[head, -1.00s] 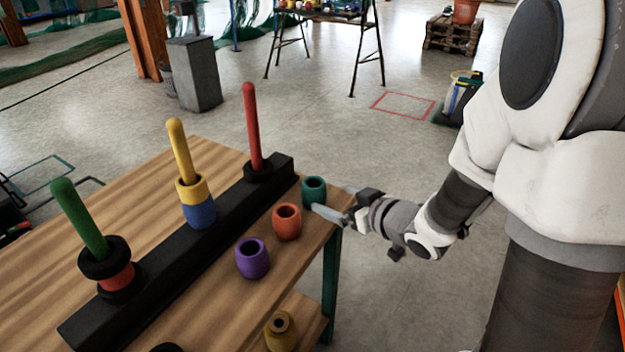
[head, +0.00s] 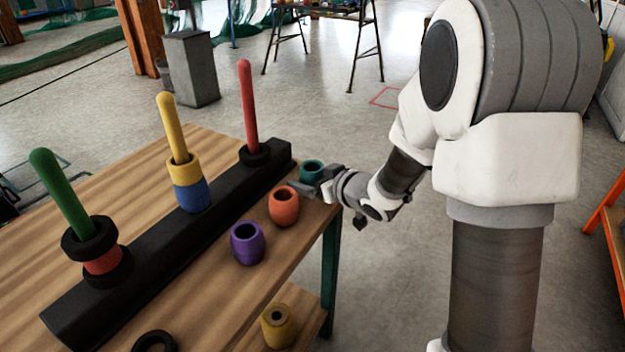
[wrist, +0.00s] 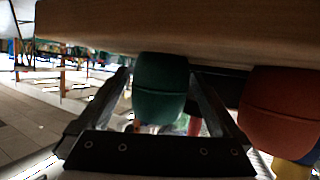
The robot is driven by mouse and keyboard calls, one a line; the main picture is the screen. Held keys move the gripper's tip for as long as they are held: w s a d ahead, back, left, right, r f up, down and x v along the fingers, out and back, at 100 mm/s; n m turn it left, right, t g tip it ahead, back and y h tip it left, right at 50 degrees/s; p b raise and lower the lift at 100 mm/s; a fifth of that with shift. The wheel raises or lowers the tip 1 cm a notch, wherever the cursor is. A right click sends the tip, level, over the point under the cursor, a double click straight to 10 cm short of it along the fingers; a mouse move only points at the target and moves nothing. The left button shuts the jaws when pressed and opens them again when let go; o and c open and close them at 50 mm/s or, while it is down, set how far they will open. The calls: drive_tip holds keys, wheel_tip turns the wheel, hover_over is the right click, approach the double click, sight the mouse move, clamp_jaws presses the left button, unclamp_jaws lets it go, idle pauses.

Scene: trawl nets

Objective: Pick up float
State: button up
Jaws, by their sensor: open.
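Several loose floats stand along the table's right side: a teal-green float (head: 312,171) near the far corner, an orange float (head: 284,208) and a purple float (head: 247,244). My gripper (head: 308,188) is open at the teal float, low over the table edge. In the wrist view, which looks upside down, the teal float (wrist: 160,92) sits between the two open fingers of my gripper (wrist: 160,80). Contact cannot be told. The orange float (wrist: 278,105) is just outside the right finger. A yellow float (head: 278,327) stands on a lower shelf.
A black rack (head: 130,258) with green, yellow and red pegs runs along the wooden table (head: 105,195); floats and rings sit on the pegs. A black ring (head: 155,341) lies at the near edge.

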drive_tip(key=shift+c, duration=0.3)
drive_tip(key=c, duration=1.2)
drive_tip(key=shift+c, duration=0.2)
